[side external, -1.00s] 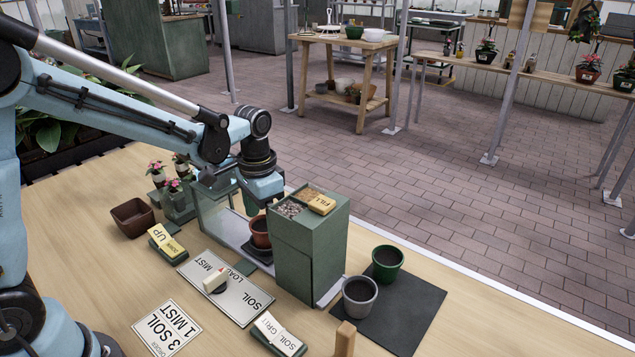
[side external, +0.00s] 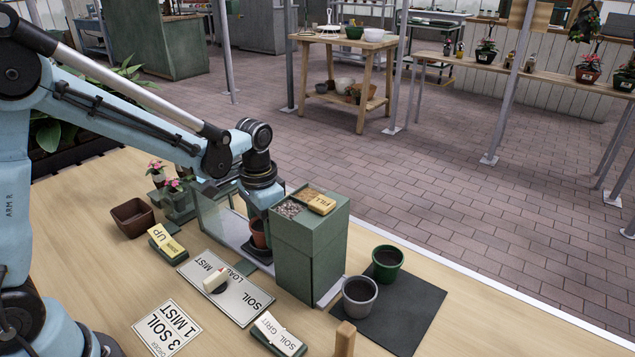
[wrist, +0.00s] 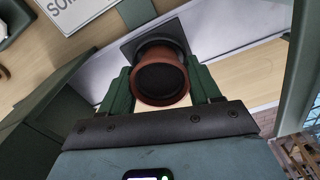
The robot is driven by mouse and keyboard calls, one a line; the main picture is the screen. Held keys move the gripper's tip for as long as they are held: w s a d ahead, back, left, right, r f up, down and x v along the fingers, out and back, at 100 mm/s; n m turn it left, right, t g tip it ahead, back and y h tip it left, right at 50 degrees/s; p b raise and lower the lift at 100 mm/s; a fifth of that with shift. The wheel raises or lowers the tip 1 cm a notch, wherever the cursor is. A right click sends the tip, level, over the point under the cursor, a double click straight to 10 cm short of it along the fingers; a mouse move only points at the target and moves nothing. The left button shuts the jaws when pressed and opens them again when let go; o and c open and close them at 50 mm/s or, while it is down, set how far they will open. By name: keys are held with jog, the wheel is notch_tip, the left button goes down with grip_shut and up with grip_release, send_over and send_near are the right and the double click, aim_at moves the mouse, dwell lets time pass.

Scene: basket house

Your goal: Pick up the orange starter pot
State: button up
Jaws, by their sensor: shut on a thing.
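The orange starter pot (side external: 257,232) is a small terracotta-coloured pot. It stands upright beside the green box in the side external view, partly hidden by my gripper (side external: 259,222). In the wrist view the pot (wrist: 160,73) shows from above, with a dark round inside. The green fingers of my gripper (wrist: 161,88) are on its left and right sides, shut on it. A dark square pad (wrist: 133,45) shows under the pot. I cannot tell whether the pot is touching the pad.
The tall green box (side external: 312,250) with a FILL block on top stands close on the right. A clear panel (side external: 213,218) stands on the left. A dial plate (side external: 225,287) lies in front. Grey (side external: 360,294) and green (side external: 387,262) pots stand on a dark mat (side external: 405,320).

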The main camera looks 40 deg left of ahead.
jog(key=shift+r, duration=0.1)
notch_tip(320, 180, up, 9)
jog(key=shift+f, duration=0.1)
jog(key=shift+r, duration=0.3)
jog(key=shift+w+d+r, duration=0.1)
jog(key=shift+w+r, duration=0.05)
jog(key=shift+w, duration=0.15)
jog(key=w+d+m, duration=0.1)
jog(key=w, duration=0.1)
jog(key=w+d+m, duration=0.1)
jog(key=w, duration=0.2)
jog(key=w+d+m, duration=0.1)
jog(key=w+m, duration=0.1)
jog(key=shift+w, duration=0.15)
jog(key=w+d+m, duration=0.2)
jog(key=w+d, duration=0.1)
jog(key=d, duration=0.2)
jog(key=shift+w+f, duration=0.3)
jog(key=shift+w, duration=0.1)
jog(key=s+d+f, duration=0.2)
jog(key=s+d, duration=0.2)
jog(key=d, duration=0.7)
jog(key=s+d+f, duration=0.2)
jog(key=s+d, duration=0.2)
jog(key=d, duration=0.8)
jog(key=shift+w+a+f, duration=0.15)
jog(key=shift+f, duration=1.5)
jog(key=shift+w+a+f, duration=0.1)
jog(key=shift+f, duration=1.55)
